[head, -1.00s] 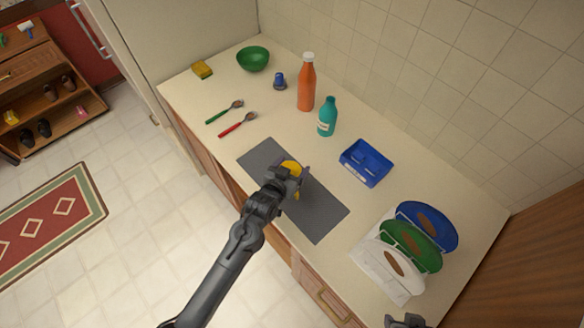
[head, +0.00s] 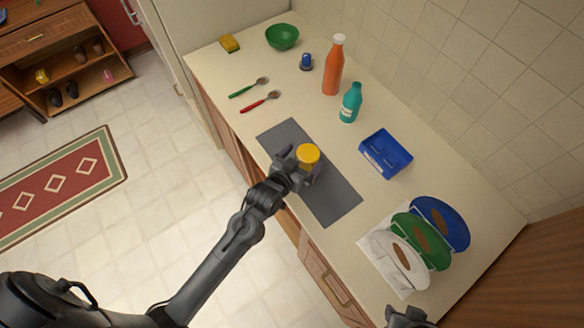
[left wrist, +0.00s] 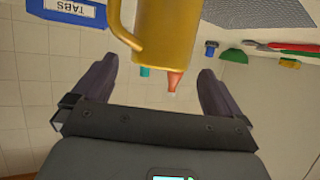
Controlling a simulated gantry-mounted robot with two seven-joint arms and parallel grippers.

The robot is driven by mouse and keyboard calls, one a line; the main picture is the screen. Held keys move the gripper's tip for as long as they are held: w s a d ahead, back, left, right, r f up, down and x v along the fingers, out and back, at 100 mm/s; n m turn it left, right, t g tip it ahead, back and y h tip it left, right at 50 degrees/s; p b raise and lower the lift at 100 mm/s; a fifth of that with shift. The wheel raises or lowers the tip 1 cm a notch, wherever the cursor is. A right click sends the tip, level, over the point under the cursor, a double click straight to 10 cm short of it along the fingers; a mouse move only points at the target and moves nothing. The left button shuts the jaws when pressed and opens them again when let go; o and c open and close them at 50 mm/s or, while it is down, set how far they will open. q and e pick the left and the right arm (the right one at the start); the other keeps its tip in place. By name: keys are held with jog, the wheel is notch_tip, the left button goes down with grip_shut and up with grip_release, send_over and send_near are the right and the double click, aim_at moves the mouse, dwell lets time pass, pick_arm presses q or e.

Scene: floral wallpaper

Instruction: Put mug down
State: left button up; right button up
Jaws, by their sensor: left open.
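The yellow mug (head: 308,154) stands on the dark grey mat (head: 334,199) on the counter.
A blue box (head: 386,153), a teal bottle (head: 350,103) and an orange bottle (head: 333,66) stand behind the mat. A rack with plates (head: 420,242) is at the right. Two spoons, a green bowl (head: 282,36) and a yellow sponge (head: 229,43) lie farther left.

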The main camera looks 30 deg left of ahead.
pick_arm(q)
jog(key=s+a+g, duration=0.1)
jog(key=s+g, duration=0.2)
jog(key=s, duration=0.5)
jog(key=s+a+g, duration=0.2)
jog(key=s+g, duration=0.1)
jog(key=s, duration=0.6)
jog(key=s+a+m+g, duration=0.1)
jog(key=s+g, duration=0.2)
jog(key=s, duration=0.5)
jog(key=shift+s+a+f+g+y, duration=0.25)
jog(key=shift+s+a+g+y, duration=0.05)
jog(key=shift+g+y, duration=0.1)
